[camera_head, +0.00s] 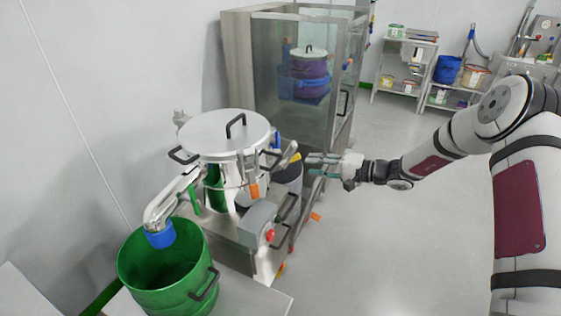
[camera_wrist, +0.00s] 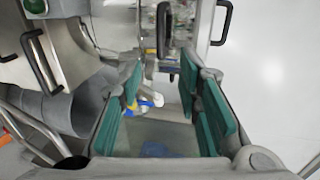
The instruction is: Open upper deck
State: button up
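A round steel machine with a flat lid (camera_head: 222,132) stands at the centre of the head view. The lid is down, with a black handle (camera_head: 236,124) on top. I cannot tell which part is the upper deck. My gripper (camera_head: 322,166) is right of the machine, apart from the lid and empty. In the wrist view its teal-padded fingers (camera_wrist: 163,108) are spread wide, with a blue and yellow item (camera_wrist: 143,103) visible beyond them.
A green drum (camera_head: 165,275) stands under the machine's blue-tipped spout (camera_head: 160,235). A grey box with a red button (camera_head: 262,225) is at the front. A glass-sided cabinet (camera_head: 290,80) stands behind. Shelves (camera_head: 405,70) line the far right.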

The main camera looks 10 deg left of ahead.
aim_at(278, 162)
jog(key=x, duration=1.3)
jog(key=shift+a, duration=0.2)
grip_shut()
